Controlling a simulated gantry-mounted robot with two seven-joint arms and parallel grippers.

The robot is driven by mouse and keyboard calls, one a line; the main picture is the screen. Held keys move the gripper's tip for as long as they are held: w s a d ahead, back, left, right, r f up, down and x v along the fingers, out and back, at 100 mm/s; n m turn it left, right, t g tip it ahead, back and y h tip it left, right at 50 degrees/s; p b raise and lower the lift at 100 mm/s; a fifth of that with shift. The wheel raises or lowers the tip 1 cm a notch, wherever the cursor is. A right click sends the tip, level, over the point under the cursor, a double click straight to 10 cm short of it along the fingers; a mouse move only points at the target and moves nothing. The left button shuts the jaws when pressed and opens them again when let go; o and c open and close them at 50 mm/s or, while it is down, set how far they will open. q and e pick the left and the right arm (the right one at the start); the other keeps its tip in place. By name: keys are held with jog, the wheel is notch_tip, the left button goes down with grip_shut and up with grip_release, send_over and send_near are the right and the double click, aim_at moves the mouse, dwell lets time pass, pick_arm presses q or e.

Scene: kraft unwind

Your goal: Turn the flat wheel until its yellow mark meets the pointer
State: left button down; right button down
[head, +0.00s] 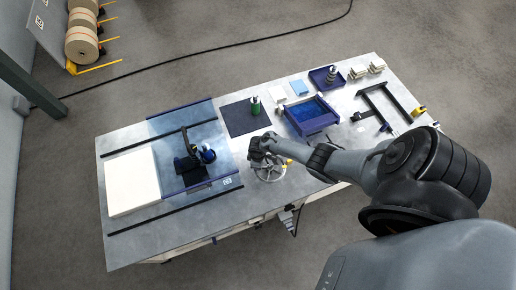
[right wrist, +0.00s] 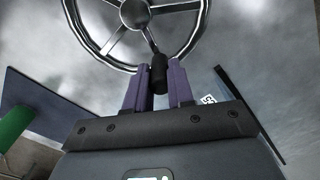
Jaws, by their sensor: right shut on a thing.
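The flat wheel (head: 268,174), a metal ring with spokes, lies near the table's front edge, partly hidden by my right gripper (head: 262,152). In the right wrist view the wheel's rim and spokes (right wrist: 178,8) fill the top. A black upright knob (right wrist: 158,74) on the wheel stands between the two purple fingers of my right gripper (right wrist: 157,82), which is shut on it. A small yellow spot (head: 289,161) shows at the wheel's upper right edge; I cannot tell if it is the mark. The pointer cannot be made out. My left gripper is not in view.
A dark mat (head: 244,117) with a green spool (head: 255,105) and a blue tray (head: 311,125) lie behind. Bare table surrounds the wheel's left side.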

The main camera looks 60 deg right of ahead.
jog(key=shift+s+a+n, duration=0.3)
jog(key=shift+a+n, duration=0.05)
jog(key=shift+n, duration=0.55)
jog(key=shift+s+a+n, duration=0.3)
jog(key=shift+a+n, duration=0.05)
jog(key=shift+n, duration=0.55)
jog(key=c, duration=1)
grip_release()
jog(key=shift+r+p, duration=0.1)
jog(key=shift+p, duration=0.25)
jog(key=shift+r+p, duration=2.3)
jog(key=shift+r, duration=3)
